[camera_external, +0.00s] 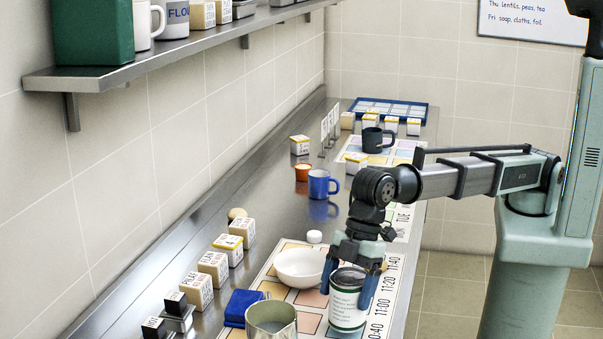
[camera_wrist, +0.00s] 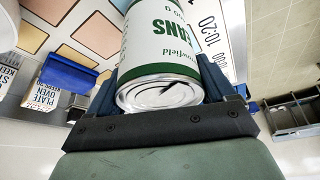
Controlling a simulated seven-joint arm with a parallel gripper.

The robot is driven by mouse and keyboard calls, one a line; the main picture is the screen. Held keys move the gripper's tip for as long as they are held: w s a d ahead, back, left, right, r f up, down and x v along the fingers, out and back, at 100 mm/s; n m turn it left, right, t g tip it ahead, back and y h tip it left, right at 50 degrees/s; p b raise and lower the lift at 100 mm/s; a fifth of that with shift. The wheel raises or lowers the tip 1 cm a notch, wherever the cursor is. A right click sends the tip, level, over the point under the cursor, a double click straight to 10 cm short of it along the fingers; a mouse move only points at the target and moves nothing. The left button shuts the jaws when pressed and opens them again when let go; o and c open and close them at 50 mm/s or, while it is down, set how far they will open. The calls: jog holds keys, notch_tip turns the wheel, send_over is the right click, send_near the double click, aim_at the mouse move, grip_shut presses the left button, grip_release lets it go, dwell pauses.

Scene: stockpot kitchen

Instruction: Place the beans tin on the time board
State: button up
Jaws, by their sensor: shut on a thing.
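The beans tin (camera_external: 347,301) is white with green bands and a silver lid. My gripper (camera_external: 352,285) is shut on it from above, one finger on each side. In the wrist view the tin (camera_wrist: 163,50) fills the space between the fingers of my gripper (camera_wrist: 160,95), its metal end toward the camera. The time board (camera_external: 297,254) has coloured squares and printed times such as 11:00 and 11:20 along its right edge. The tin is over its right part; I cannot tell whether it touches the board. The board also shows in the wrist view (camera_wrist: 65,12).
A white bowl (camera_external: 299,268) stands on the board just left of the tin. A metal jug (camera_external: 271,317) and a blue cloth-like block (camera_external: 243,307) are at the front. Blue mug (camera_external: 319,184), dark mug (camera_external: 374,140) and several labelled boxes (camera_external: 213,267) line the counter.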

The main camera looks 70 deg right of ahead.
jog(key=shift+f, duration=1.3)
jog(key=shift+f, duration=0.1)
jog(key=o, duration=1.3)
jog(key=v, duration=1.2)
jog(key=shift+s+d, duration=0.1)
